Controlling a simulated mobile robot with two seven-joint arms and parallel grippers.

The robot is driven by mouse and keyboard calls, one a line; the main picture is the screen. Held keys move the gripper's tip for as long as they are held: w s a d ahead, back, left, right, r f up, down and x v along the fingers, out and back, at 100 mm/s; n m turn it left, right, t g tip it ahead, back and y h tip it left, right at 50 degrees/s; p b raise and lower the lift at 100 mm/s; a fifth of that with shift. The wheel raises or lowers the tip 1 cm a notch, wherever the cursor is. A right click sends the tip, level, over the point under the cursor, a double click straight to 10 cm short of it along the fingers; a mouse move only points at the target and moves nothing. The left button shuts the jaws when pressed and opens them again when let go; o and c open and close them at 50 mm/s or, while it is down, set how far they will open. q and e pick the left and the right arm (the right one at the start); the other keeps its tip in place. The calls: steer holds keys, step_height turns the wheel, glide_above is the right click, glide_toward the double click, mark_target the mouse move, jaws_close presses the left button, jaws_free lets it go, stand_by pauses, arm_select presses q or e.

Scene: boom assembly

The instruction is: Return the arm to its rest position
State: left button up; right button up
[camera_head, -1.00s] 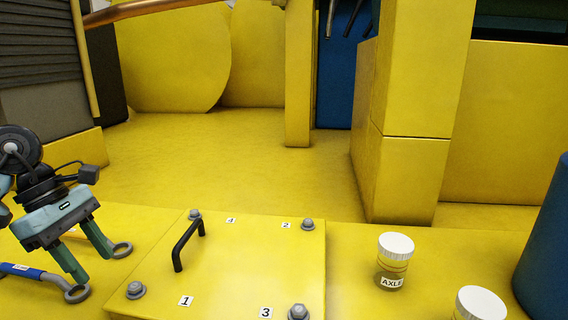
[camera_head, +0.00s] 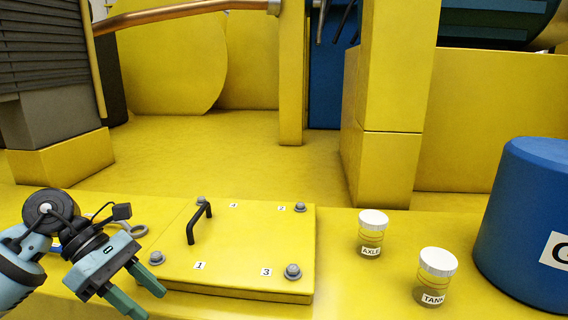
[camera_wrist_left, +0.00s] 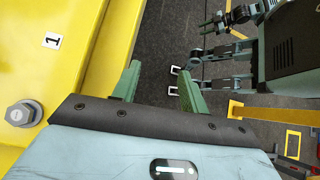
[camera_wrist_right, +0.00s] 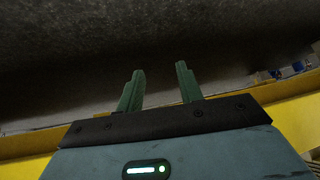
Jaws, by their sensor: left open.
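My left gripper (camera_head: 156,304) is at the lower left of the head view, in front of the yellow hatch plate's left corner. It is open and empty. In the left wrist view its two green fingers (camera_wrist_left: 159,80) are apart, with dark floor beyond them. My right gripper (camera_wrist_right: 160,76) shows only in the right wrist view. Its fingers are apart with nothing between them, facing a dark surface.
The hatch plate (camera_head: 235,250) has a black handle (camera_head: 199,223) and several bolts. Jars labelled AXLE (camera_head: 372,234) and TANK (camera_head: 436,277) stand to its right. A large blue cylinder (camera_head: 535,220) stands at the far right. The yellow deck behind the plate is clear.

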arm_select(q)
steer(key=s+d+f+n+t+h+p, duration=0.1)
steer(key=s+d+f+n+t+h, duration=0.15)
steer(key=d+n+h, duration=0.4)
steer(key=s+d+f+n+t+h+p, duration=0.1)
steer(key=s+d+n+t+h, duration=0.15)
steer(key=d+n+h, duration=0.35)
steer(key=s+a+f+n+t+y+p, duration=0.1)
steer(key=s+a+f+n+t+y, duration=0.2)
steer(key=f+n+t+y, duration=0.85)
steer(key=s+a+f+n+t+y+p, duration=0.1)
steer(key=s+a+f+n+y, duration=0.35)
steer(key=n, duration=1.35)
steer(key=s+a+f+n+g+y+p, duration=0.1)
steer(key=s+f+n+g+y, duration=0.2)
steer(key=s+f+n+g, duration=0.4)
steer(key=s+f+n, duration=0.2)
steer(key=s+f, duration=0.6)
steer(key=s, duration=0.3)
steer(key=shift+f+n, duration=0.2)
steer(key=shift+n, duration=0.2)
arm_select(e)
steer(key=w+r+t, duration=0.1)
steer(key=w+r, duration=0.2)
steer(key=r, duration=0.3)
steer(key=shift+w+d+r, duration=0.2)
steer(key=shift+d+r, duration=0.05)
steer(key=shift+d, duration=0.05)
